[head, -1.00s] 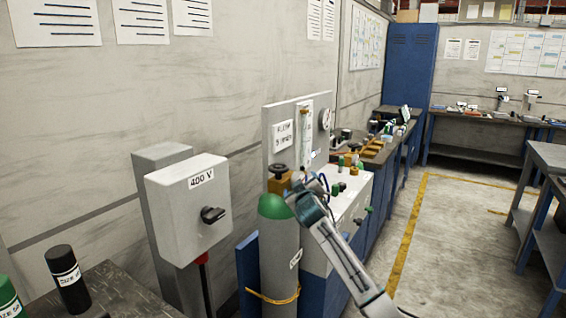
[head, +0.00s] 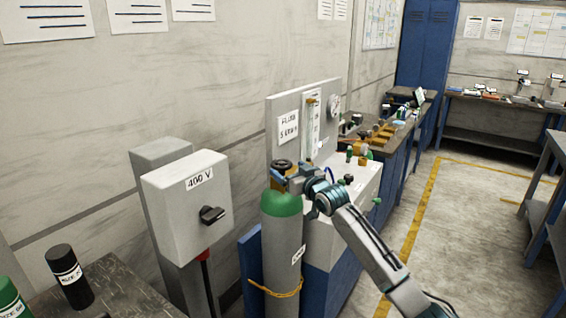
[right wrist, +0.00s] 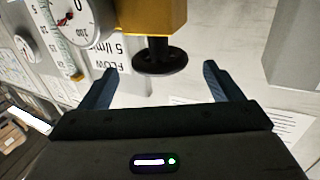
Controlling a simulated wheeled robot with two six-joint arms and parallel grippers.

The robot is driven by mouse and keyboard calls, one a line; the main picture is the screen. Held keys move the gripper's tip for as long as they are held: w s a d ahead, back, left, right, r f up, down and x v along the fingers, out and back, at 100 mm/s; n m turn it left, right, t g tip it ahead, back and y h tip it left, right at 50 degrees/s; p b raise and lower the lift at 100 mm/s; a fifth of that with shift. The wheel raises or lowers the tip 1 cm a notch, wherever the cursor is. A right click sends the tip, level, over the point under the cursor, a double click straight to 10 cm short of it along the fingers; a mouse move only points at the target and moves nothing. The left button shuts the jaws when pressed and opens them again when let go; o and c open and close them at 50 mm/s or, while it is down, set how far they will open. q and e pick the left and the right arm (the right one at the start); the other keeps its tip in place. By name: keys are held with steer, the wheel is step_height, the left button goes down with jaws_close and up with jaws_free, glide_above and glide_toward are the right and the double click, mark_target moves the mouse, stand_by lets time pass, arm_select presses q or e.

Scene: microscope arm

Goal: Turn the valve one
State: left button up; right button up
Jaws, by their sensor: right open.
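A gas cylinder (head: 282,245) with a green shoulder stands upright, and a round black valve handwheel (head: 281,165) tops its yellow valve block. In the right wrist view the handwheel (right wrist: 160,60) hangs upside down from the yellow block (right wrist: 152,16), roughly centred between my fingers. My right gripper (head: 287,180) is at the valve block, just below the handwheel in the head view. In the right wrist view my right gripper (right wrist: 160,76) is open, one finger either side of the handwheel, with gaps and no visible contact. My left gripper is not in view.
A grey 400 V box (head: 187,205) with a black switch stands left of the cylinder. A flow panel (head: 288,125) with a gauge (right wrist: 75,20) is behind it. A white-topped blue cabinet (head: 340,185) is close on the right.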

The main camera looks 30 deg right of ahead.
mark_target(288, 169)
steer(key=shift+w+p, duration=0.35)
steer(key=shift+w, duration=1.9)
